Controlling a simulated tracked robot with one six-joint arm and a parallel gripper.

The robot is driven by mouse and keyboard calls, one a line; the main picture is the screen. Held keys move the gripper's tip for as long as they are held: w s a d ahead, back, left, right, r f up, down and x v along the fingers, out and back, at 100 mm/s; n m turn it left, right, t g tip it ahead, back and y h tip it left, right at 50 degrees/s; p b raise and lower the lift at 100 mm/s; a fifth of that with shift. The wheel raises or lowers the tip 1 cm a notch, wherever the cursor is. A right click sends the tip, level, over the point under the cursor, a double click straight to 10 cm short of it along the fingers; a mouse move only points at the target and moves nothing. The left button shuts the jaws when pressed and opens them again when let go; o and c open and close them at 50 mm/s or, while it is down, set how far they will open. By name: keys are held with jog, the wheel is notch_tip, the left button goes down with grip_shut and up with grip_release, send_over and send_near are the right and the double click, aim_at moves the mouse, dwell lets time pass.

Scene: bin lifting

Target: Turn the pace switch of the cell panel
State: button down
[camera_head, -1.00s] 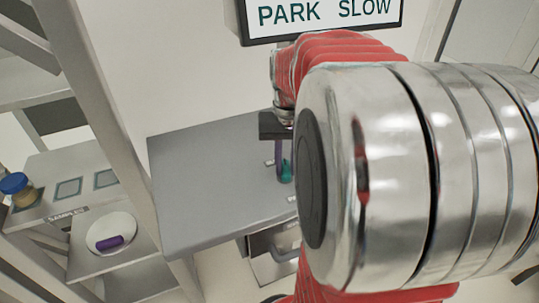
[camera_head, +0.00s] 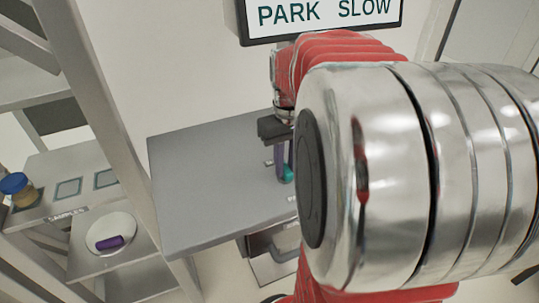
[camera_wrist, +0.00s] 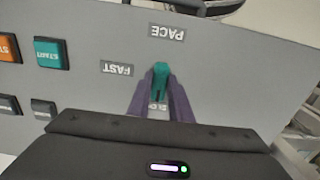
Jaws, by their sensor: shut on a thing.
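The pace switch is a small teal knob (camera_wrist: 160,76) on the sloped grey cell panel (camera_wrist: 235,70). In the wrist view its PACE label (camera_wrist: 167,32) reads upside down, with a FAST label (camera_wrist: 117,68) at the left and another label partly hidden between the fingers. My gripper (camera_wrist: 160,88) has its two purple fingers shut on the knob, one on each side. In the head view my gripper (camera_head: 285,165) reaches down to the grey panel (camera_head: 205,185), with the teal knob (camera_head: 287,173) at its fingertips; my arm hides the panel's right part.
A teal START button (camera_wrist: 50,54), an orange button (camera_wrist: 9,47) and darker buttons lie left on the panel. A sign reading PARK SLOW (camera_head: 325,14) hangs above. A shelf at left holds a blue-lidded jar (camera_head: 18,190) and a white dish (camera_head: 103,235) with a purple piece.

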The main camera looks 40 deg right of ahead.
aim_at(285, 167)
jog(key=c, duration=1.6)
grip_release()
jog(key=shift+w, duration=0.1)
jog(key=shift+r, duration=0.1)
notch_tip(285, 167, up, 14)
jog(key=shift+f, duration=0.2)
